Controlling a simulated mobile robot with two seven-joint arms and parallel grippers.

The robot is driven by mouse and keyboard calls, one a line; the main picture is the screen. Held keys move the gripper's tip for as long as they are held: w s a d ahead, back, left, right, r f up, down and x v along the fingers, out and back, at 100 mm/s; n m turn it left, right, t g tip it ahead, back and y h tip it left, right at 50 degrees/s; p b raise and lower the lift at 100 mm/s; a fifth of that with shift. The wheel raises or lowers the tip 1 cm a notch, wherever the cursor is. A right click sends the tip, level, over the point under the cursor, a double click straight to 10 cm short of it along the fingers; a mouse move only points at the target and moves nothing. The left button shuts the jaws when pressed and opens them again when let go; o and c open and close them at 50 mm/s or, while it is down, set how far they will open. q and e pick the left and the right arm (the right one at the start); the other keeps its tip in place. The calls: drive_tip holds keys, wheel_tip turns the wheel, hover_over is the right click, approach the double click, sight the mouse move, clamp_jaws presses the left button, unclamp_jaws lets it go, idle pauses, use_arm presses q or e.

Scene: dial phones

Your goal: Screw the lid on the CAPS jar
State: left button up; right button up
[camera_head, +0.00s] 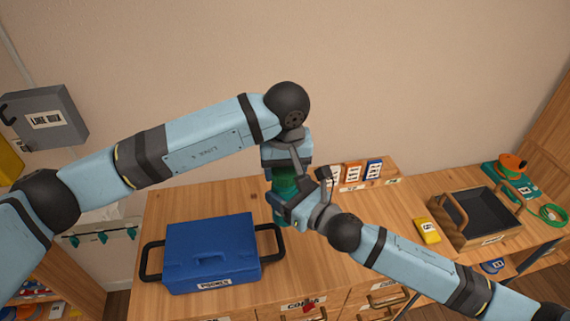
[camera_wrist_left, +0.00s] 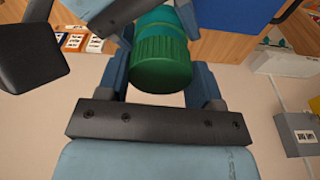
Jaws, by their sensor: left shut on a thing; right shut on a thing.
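A green ribbed lid (camera_wrist_left: 160,68) sits between the fingers of my left gripper (camera_head: 286,168), which is shut on it from above. Directly under it is the green jar (camera_head: 284,186), upright in the head view and held above the wooden counter. My right gripper (camera_head: 292,208) is shut on the jar from the right. In the left wrist view the jar (camera_wrist_left: 164,20) shows just beyond the lid, in line with it. The lid looks seated against the jar's top, but how tightly it is screwed cannot be told. The jar's label is hidden.
A blue lidded box (camera_head: 212,252) with black handles stands on the counter (camera_head: 160,210) at left. Several small labelled boxes (camera_head: 354,172) stand behind the grippers. A yellow labelled block (camera_head: 427,230) and a wooden tray (camera_head: 478,218) are at right. A grey box (camera_head: 46,118) hangs on the wall.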

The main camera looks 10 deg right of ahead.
use_arm(q)
drive_tip(key=shift+f, duration=0.5)
idle(0.5)
drive_tip(key=m, duration=0.6)
drive_tip(key=shift+w+h, duration=0.1)
drive_tip(key=shift+h, duration=0.2)
drive_tip(key=m, duration=0.4)
drive_tip(key=shift+g, duration=0.3)
drive_tip(key=m, duration=0.3)
drive_tip(key=shift+m+h, duration=0.3)
drive_tip(key=shift+h, duration=0.1)
drive_tip(key=o, duration=0.9)
drive_tip(key=shift+c, duration=0.2)
